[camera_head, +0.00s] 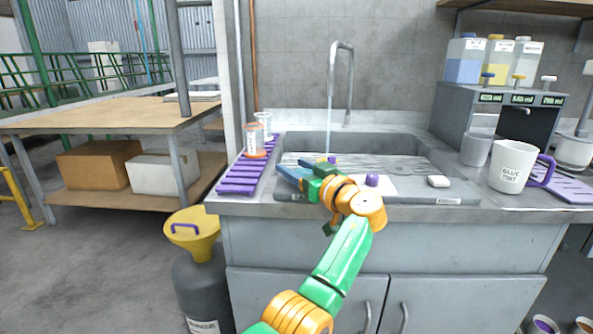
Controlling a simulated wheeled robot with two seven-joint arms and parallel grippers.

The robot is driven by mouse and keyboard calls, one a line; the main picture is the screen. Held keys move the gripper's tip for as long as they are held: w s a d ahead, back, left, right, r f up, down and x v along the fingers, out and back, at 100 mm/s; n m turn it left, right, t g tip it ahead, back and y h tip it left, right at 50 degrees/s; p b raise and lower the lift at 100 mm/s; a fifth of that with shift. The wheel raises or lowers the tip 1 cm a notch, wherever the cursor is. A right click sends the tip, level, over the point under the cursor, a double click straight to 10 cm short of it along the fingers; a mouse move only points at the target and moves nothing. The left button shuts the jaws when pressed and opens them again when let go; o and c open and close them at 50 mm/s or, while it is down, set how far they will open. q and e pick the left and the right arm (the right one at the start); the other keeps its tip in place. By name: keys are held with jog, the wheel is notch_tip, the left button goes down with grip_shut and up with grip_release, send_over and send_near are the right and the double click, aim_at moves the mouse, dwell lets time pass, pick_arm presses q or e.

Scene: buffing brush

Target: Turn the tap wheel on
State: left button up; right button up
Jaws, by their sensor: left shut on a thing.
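The grey tap (345,85) rises behind the sink and arches over it, with a thin line below its spout. A small purple knob (372,180) stands at the sink's front edge, just right of my left wrist; I cannot tell whether it is the tap wheel. My left gripper (290,174), at the end of a green and orange arm, reaches over the front left of the sink. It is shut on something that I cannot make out. A small purple and yellow piece (331,159) shows just behind the gripper. My right gripper is out of view.
A purple rack (240,178) with jars (255,140) lies left of the sink. A white block (438,181) and a "BLUE TINT" mug (510,168) stand to the right. A dispenser (495,112) stands behind them. A yellow funnel (192,231) tops a grey drum below.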

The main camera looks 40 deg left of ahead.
pick_arm(q)
jog(key=o, duration=1.4)
jog(key=shift+a, duration=0.1)
jog(key=shift+c, duration=0.2)
jog(key=b+v, duration=0.1)
jog(key=v, duration=0.6)
